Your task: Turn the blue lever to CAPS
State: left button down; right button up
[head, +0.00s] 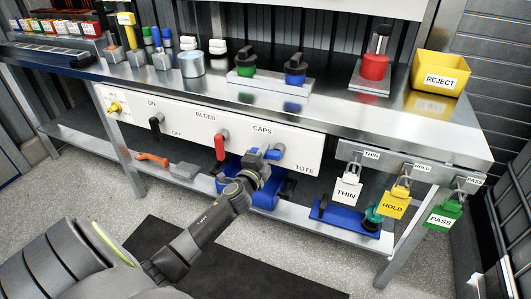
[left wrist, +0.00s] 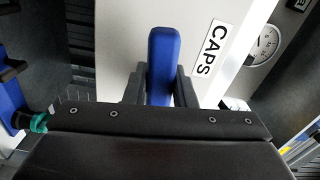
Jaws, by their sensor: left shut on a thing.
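The blue lever (head: 277,152) is on the white panel under the bench, below the CAPS label (head: 262,130) and up and left of the TOTE label (head: 304,169). My left gripper (head: 262,158) reaches up to it from below and partly covers it. In the left wrist view the blue lever (left wrist: 164,60) stands between the two fingers of my left gripper (left wrist: 160,90), which is shut on it. The CAPS label (left wrist: 208,50) is right of the lever there. The lever's exact angle is partly hidden in the head view. My right gripper is not in view.
A red BLEED lever (head: 220,138), a black ON/OFF lever (head: 156,122) and a yellow knob (head: 115,107) are on the same panel to the left. THIN (head: 346,191), HOLD (head: 394,203) and PASS (head: 443,215) tags hang at right. Blue bins sit on the shelf below.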

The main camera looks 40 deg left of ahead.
pick_arm(q)
jog(key=shift+r+m+p, duration=0.2)
jog(key=shift+m+p, duration=0.15)
jog(key=shift+m, duration=0.45)
jog(key=c, duration=1.2)
grip_release()
jog(key=v, duration=1.7)
jog(key=shift+s+b, duration=0.25)
jog(key=shift+b, duration=0.15)
